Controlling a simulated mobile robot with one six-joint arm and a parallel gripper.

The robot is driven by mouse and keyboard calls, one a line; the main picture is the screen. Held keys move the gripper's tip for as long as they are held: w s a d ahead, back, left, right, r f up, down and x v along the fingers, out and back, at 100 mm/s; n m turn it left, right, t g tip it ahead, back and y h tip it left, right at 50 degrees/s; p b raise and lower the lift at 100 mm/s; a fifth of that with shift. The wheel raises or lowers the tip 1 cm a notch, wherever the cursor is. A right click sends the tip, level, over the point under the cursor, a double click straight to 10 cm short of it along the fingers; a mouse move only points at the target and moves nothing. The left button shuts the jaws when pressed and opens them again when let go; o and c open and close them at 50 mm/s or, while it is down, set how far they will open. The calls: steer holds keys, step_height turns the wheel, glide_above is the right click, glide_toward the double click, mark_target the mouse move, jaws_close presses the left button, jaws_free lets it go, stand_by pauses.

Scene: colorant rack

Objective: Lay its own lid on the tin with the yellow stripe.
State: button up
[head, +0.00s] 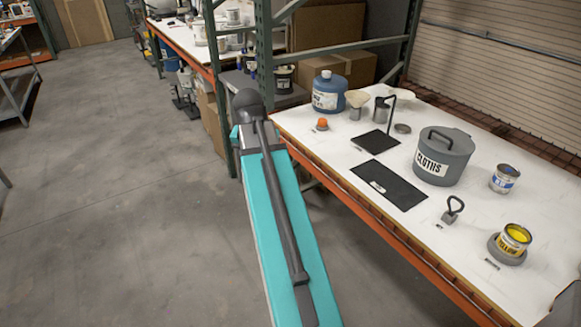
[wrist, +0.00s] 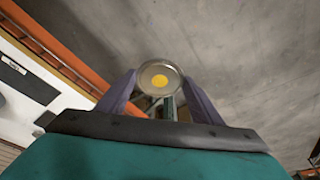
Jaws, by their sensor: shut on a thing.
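The tin with the yellow stripe (head: 513,241) stands upright and open on the white table, at the right in the head view. Yellow shows inside it, and it sits on a round grey base (head: 494,253). Concrete floor lies behind the lid there. The head view does not show the gripper or the held lid, so their distance from the tin cannot be told.
A blue-striped tin (head: 503,180), a grey CLOTHS pot (head: 441,158) and a ring-handled piece (head: 452,210) stand near the yellow tin. Black mats (head: 389,186), a blue jug (head: 328,93) and a green rack post (head: 266,50) are further left.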

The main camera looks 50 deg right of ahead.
steer(key=w+a+r+n+y, duration=0.1)
steer(key=w+a+n, duration=0.3)
steer(key=a, duration=0.7)
steer(key=w+a+r+n+t, duration=0.1)
steer(key=w+a+n, duration=0.2)
steer(key=a, duration=0.9)
steer(key=w+a+r+n+y, duration=0.1)
steer(key=w+a+n, duration=0.3)
steer(key=w+a, duration=0.4)
steer(key=a+b, duration=0.1)
steer(key=a, duration=0.3)
steer(key=shift+n+t+y, duration=0.3)
steer(key=shift+t, duration=0.1)
steer(key=shift+d+f, duration=0.1)
